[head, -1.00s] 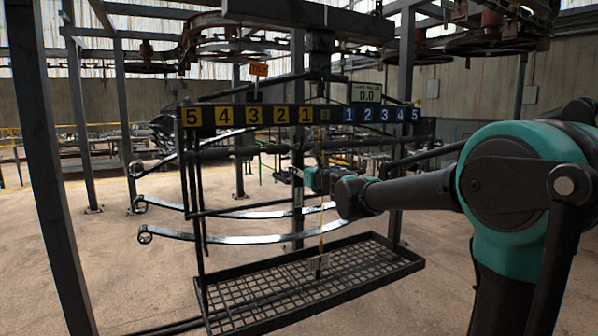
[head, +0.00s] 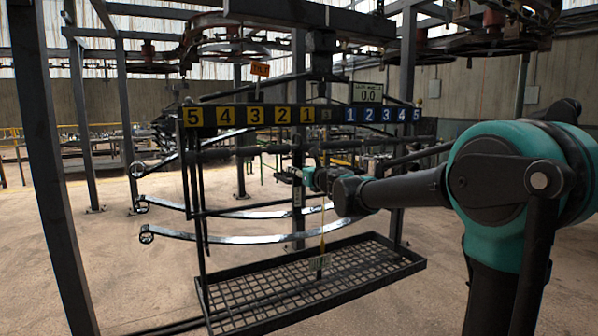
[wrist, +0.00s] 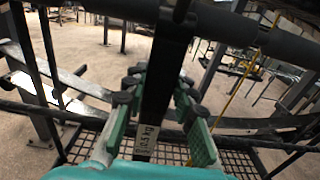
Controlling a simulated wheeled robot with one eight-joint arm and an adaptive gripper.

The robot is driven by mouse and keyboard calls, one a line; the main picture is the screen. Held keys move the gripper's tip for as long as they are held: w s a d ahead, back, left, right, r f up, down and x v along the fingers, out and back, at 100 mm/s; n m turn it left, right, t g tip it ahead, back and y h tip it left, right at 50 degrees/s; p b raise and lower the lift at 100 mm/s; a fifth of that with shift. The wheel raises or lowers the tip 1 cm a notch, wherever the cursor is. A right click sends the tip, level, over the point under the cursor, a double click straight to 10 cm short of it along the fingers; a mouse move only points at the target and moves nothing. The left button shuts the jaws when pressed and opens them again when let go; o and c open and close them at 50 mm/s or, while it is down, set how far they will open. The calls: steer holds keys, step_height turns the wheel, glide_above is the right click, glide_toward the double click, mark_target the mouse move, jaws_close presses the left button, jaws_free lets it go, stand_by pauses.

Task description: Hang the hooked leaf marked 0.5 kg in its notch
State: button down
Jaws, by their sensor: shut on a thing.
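My gripper (wrist: 155,90) is shut on a dark flat leaf (wrist: 160,75) in the wrist view. A pale label (wrist: 146,140) on the leaf carries rotated, blurred lettering that seems to include "kg". In the head view my gripper (head: 290,176) is below the middle of the numbered beam (head: 240,115), left of my forearm. The beam has yellow plates 5 to 1 on the left and blue plates 1 to 5 on the right. The notches are too small to make out. The leaf's hook and its contact with the beam cannot be told.
A black mesh tray (head: 395,268) lies below the beam. A yellow cord (head: 322,225) hangs at the middle. Curved spring leaves (head: 225,239) extend left. Dark posts (head: 52,170) flank the rack.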

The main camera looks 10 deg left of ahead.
steer(key=shift+x, duration=1.3)
steer(key=shift+f, duration=0.1)
steer(key=shift+f, duration=1.1)
steer(key=c, duration=1.2)
jaws_free()
steer(key=shift+o, duration=0.2)
steer(key=v, duration=2.2)
